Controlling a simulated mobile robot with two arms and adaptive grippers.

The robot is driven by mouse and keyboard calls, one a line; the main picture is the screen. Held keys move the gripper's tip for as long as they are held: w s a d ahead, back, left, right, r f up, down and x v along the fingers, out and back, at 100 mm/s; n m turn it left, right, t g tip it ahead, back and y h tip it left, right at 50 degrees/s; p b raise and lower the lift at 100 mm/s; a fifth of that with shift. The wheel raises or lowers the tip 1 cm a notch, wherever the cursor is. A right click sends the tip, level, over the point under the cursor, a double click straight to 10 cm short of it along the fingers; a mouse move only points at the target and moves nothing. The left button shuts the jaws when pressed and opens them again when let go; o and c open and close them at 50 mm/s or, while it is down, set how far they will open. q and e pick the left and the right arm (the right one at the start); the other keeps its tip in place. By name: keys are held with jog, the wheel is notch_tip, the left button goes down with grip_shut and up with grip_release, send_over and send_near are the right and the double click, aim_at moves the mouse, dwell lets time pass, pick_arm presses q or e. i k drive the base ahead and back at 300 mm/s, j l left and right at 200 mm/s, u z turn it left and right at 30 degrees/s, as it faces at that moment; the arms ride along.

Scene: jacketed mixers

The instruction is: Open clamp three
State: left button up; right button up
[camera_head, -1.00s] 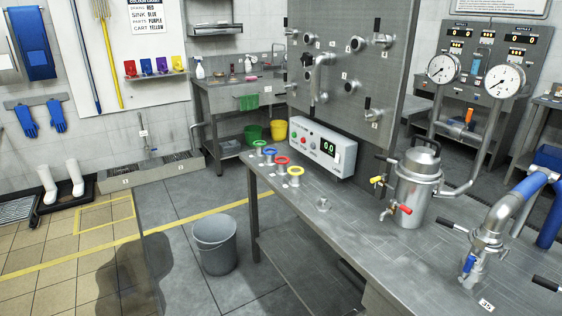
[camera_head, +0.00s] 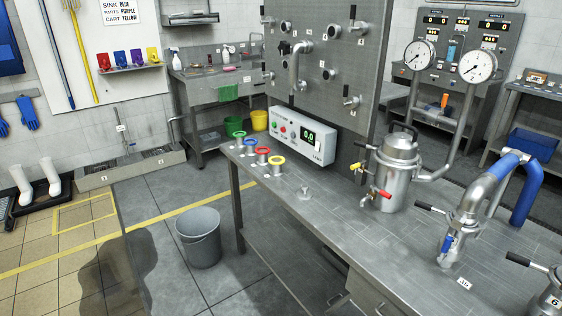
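Neither of my grippers is in view. Several metal pipe stubs and fittings with dark handles stick out of an upright grey panel (camera_head: 335,70); the small labels beside them are too small to read. On the steel bench (camera_head: 345,225), a clamp-like fitting with a black lever (camera_head: 430,207) sits on the bent steel pipe (camera_head: 478,205) at right. Another black-levered fitting (camera_head: 548,300) at the bottom right corner bears a tag that looks like 6. I cannot tell which clamp is number three.
A lidded steel vessel (camera_head: 392,178) with red and yellow valve handles stands on the bench. A control box (camera_head: 300,135) and several coloured rings stand farther left. A grey bucket (camera_head: 199,238) is on the floor left of the bench. Gauges (camera_head: 478,66) rise behind.

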aim_at(522, 261)
jog(key=z, duration=1.8)
